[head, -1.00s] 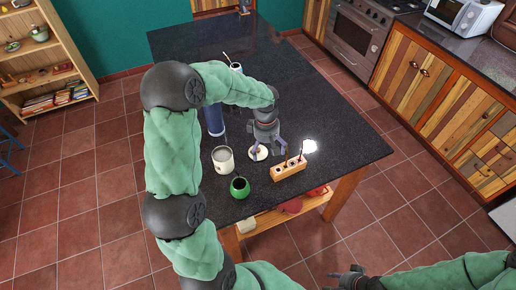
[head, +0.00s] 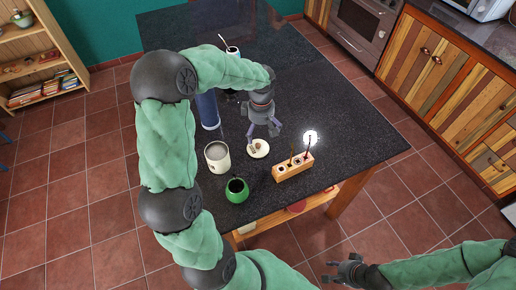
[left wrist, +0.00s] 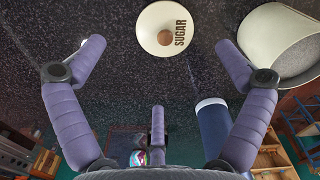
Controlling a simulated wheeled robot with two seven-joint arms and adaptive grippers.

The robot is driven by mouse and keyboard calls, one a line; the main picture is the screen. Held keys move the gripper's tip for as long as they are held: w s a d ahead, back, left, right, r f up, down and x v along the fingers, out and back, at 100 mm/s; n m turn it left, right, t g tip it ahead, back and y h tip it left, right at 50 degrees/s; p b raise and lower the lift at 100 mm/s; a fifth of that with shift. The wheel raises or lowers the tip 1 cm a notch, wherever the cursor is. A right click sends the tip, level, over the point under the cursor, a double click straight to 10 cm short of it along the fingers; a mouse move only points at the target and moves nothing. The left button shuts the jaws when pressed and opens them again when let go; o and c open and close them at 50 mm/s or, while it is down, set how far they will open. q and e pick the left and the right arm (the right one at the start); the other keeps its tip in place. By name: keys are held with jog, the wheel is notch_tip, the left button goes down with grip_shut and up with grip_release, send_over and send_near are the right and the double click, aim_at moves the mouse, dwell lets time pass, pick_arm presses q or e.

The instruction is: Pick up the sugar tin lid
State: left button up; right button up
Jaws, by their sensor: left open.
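The sugar tin lid (head: 259,150) is a round cream disc with a brown knob, lying on the dark tabletop. In the left wrist view the lid (left wrist: 152,22) shows its SUGAR lettering at the top of the picture. The open cream tin (head: 217,157) stands to its left; it also shows in the left wrist view (left wrist: 268,55). My left gripper (head: 264,132) is open and empty, just behind and above the lid, its fingers spread apart. My right gripper (head: 345,272) is low at the front, away from the table; its fingers are too small to judge.
A wooden block (head: 293,168) with dark sticks stands right of the lid. A green cup (head: 237,190) is in front. A blue cylinder (head: 208,110) stands behind the tin, with a cup and straw (head: 232,52) farther back. The right side of the tabletop (head: 350,125) is clear.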

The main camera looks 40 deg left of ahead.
aim_at(259, 146)
pick_arm(q)
notch_tip(259, 146, down, 6)
jog(key=shift+s+r, duration=0.15)
jog(key=shift+r, duration=0.1)
jog(key=f, duration=0.3)
jog(key=f+b, duration=0.1)
jog(key=shift+a+f, duration=0.15)
jog(key=shift+a, duration=0.1)
jog(key=c, duration=0.8)
